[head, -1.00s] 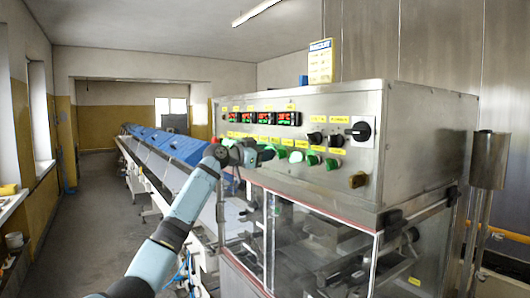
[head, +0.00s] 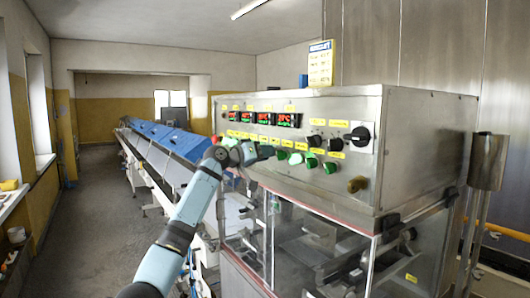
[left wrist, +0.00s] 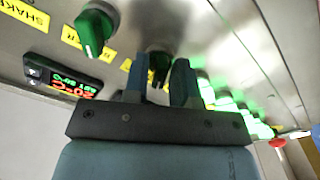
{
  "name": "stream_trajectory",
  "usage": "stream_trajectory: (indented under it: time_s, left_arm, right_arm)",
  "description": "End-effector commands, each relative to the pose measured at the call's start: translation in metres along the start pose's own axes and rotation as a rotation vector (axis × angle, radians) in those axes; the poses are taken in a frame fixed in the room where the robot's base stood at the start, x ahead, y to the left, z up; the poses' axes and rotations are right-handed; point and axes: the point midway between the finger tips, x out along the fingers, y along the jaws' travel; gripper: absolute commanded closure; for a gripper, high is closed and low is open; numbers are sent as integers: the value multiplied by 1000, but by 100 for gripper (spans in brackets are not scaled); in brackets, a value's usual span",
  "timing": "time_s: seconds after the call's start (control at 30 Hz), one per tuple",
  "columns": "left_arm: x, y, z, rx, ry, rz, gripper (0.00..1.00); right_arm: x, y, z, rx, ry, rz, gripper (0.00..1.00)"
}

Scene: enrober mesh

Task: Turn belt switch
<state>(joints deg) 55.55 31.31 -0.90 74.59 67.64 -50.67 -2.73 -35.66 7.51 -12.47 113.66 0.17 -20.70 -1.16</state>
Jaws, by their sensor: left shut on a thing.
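My left gripper (head: 268,152) is at the front of the steel control panel, in the row of knobs under the yellow labels. In the left wrist view its two blue fingers (left wrist: 158,82) stand on either side of a dark rotary switch (left wrist: 159,62) and are shut on it. The label by this switch is mostly hidden, so I cannot read whether it is the belt switch. A green knob (left wrist: 96,28) sits beside it, near a label reading "SHAKER". Several lit green knobs (left wrist: 222,98) run off on the other side. My right gripper is not in view.
Red and green digital displays (head: 264,118) sit above the knobs. A large black switch (head: 359,136) and a brass-coloured knob (head: 357,184) are at the panel's right. Clear guards (head: 315,245) lie below. A long conveyor with blue covers (head: 165,138) runs back at left.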

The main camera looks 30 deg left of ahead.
Motion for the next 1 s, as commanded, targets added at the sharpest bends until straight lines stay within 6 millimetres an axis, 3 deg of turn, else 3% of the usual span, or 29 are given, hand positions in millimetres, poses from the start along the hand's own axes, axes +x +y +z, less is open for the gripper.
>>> stream_trajectory:
  time_s: [0.6,0.63,0.7,1.0]
  left_arm:
    - [-1,1,-3,-45,6,0,99]
    - [-1,1,-3,-45,6,0,73]
    - [-1,0,-3,-44,5,0,62]
    - [-3,0,-1,-44,3,0,62]
  right_arm:
    - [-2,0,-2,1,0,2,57]
    - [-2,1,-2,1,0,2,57]
    - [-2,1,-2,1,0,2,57]
    - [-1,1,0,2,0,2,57]
